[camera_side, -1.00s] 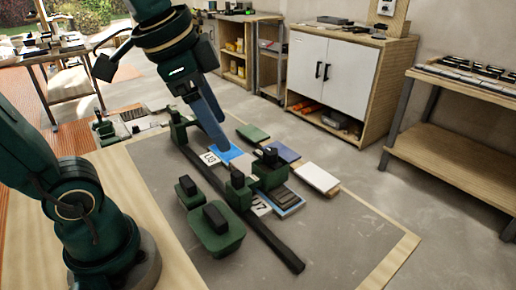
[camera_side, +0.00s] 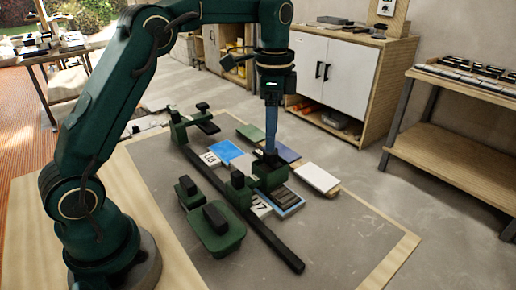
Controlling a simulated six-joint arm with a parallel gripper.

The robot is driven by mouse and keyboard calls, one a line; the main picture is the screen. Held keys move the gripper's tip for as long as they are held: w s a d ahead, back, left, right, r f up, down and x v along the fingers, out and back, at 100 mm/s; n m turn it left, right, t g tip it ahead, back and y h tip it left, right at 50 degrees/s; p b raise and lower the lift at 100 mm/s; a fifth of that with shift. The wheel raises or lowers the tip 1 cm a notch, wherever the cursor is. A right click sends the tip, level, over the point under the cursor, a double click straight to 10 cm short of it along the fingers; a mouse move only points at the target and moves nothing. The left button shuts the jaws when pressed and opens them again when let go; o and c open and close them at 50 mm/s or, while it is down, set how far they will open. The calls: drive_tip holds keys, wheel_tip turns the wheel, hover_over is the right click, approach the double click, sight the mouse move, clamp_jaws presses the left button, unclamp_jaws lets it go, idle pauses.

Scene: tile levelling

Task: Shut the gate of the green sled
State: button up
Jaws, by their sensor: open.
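A dark green block with a black top (camera_side: 268,175), which looks like the sled, sits beside the long dark rail (camera_side: 277,250). Another green block with a black knob (camera_side: 238,187) stands on the rail just left of it. I cannot tell which part is the gate or whether it is open. My gripper (camera_side: 270,148) points straight down at the black top of the right-hand block, with its blue-grey fingers reaching it or just behind it. The jaws are open; the fingertips are partly hidden and contact cannot be told.
A green bracket (camera_side: 180,127) with an arm stands at the rail's far end. Green blocks with black handles (camera_side: 216,232) stand left of the rail. Blue (camera_side: 224,150), green (camera_side: 251,132) and white (camera_side: 317,177) tiles lie around. The mat's front right is clear.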

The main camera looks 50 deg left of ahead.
sight(271, 156)
drive_tip(key=shift+f, duration=2.15)
clamp_jaws()
